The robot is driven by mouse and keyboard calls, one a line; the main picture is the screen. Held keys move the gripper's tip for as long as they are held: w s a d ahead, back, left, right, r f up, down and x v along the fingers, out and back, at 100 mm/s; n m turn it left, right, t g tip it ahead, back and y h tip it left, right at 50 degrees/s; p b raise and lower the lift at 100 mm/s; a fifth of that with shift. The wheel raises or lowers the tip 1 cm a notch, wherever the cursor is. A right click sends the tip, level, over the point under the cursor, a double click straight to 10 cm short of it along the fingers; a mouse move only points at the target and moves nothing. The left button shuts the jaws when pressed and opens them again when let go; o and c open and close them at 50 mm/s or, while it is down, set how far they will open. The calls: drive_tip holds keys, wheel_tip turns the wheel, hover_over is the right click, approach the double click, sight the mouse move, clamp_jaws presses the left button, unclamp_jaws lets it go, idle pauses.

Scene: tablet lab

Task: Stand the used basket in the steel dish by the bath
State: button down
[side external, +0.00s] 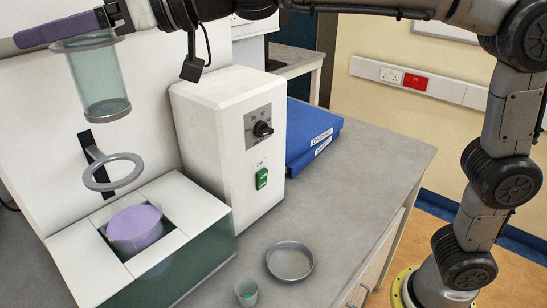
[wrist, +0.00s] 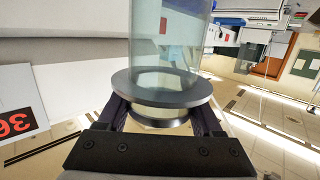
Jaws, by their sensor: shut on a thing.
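The basket (side external: 98,82) is a clear, greenish tube with a grey collar at its top and a grey rim at its lower end. My gripper (side external: 88,40) is shut on it near the collar and holds it roughly upright, high above the bath (side external: 75,262). In the wrist view, my dark fingers (wrist: 160,117) are on either side of the basket (wrist: 170,42), just by its wide collar. The steel dish (side external: 290,262) is a shallow round dish on the bench, right of the bath. It looks empty.
A grey ring on a bracket (side external: 113,172) sticks out below the basket. A purple round vessel (side external: 134,224) sits in the bath opening. A white control box (side external: 226,140) stands behind the dish, a small cup (side external: 246,292) beside it. Blue binders (side external: 312,135) lie farther back.

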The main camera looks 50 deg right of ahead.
drive_tip(key=s+d, duration=0.1)
drive_tip(key=s, duration=0.3)
drive_tip(key=s+d, duration=0.1)
drive_tip(key=s, duration=0.1)
drive_tip(key=shift+s+d+f, duration=0.3)
drive_tip(key=shift+s+f, duration=0.05)
drive_tip(key=s+d+f+n+g+y, duration=0.2)
drive_tip(key=s+f+g, duration=0.15)
drive_tip(key=f, duration=0.55)
drive_tip(key=s+d+f+n+g+y, duration=0.1)
drive_tip(key=s+d+f+n+g, duration=0.15)
drive_tip(key=s+f, duration=0.45)
drive_tip(key=s+d+f+n+g+y, duration=0.2)
drive_tip(key=s+f+n+g, duration=0.1)
drive_tip(key=f, duration=0.8)
drive_tip(key=s+d+r+n+g, duration=0.1)
drive_tip(key=s+d+r, duration=0.1)
drive_tip(key=s+d, duration=0.45)
drive_tip(key=s+d+r+n+g, duration=0.1)
drive_tip(key=s+d+r+g, duration=0.15)
drive_tip(key=d, duration=0.75)
drive_tip(key=w+a+f+t, duration=0.1)
drive_tip(key=w+a+f, duration=0.6)
drive_tip(key=w+f, duration=0.5)
drive_tip(key=shift+f, duration=0.7)
